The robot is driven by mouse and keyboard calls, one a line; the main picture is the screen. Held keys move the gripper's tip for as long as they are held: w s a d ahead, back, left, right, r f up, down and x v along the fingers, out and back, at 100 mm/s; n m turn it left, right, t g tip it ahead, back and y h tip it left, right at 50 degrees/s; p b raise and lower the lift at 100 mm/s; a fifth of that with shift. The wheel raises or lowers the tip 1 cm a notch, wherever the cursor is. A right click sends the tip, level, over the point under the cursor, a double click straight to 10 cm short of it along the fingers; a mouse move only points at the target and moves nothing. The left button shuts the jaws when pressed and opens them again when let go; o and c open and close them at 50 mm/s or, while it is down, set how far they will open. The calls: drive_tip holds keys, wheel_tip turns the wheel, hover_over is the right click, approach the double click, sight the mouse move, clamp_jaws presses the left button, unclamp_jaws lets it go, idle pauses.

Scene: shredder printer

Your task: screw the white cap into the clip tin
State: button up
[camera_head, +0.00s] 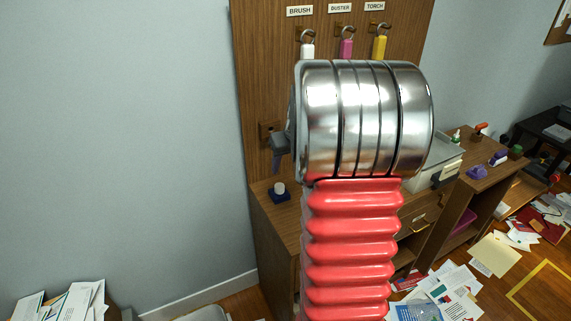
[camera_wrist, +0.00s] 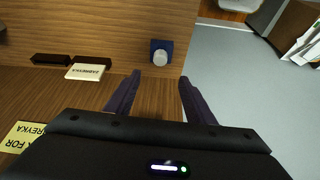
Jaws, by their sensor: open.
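A small white cap (camera_wrist: 160,57) sits on a dark blue square block (camera_wrist: 153,44) on the wooden desk top. In the head view the same white cap (camera_head: 279,187) and blue block (camera_head: 280,196) are near the desk's left end. The blue block may be the clip tin; I cannot tell for sure. My gripper (camera_wrist: 159,76) is open and empty, its two dark fingers spread short of the cap, with the cap roughly between their lines. In the head view my gripper (camera_head: 280,152) is partly hidden behind my arm, above the cap and block.
A cream label block (camera_wrist: 85,72) and a dark block (camera_wrist: 51,59) lie left of the cap in the wrist view. Hooks with a white, a pink (camera_head: 345,48) and a yellow handle (camera_head: 379,46) hang on the wooden back panel. Papers (camera_head: 450,290) litter the floor.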

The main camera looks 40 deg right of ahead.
sight(279, 186)
drive_tip(key=x, duration=1.3)
drive_tip(key=shift+f, duration=0.4)
drive_tip(key=shift+c, duration=0.2)
clamp_jaws()
idle(0.6)
idle(0.5)
drive_tip(key=shift+m+h, duration=0.3)
drive_tip(key=shift+m, duration=0.5)
drive_tip(key=shift+w+a+m+g+h, duration=0.15)
drive_tip(key=shift+m+g+h, duration=0.3)
drive_tip(key=shift+m, duration=0.95)
drive_tip(key=shift+m+g, duration=0.25)
drive_tip(key=shift+m, duration=0.45)
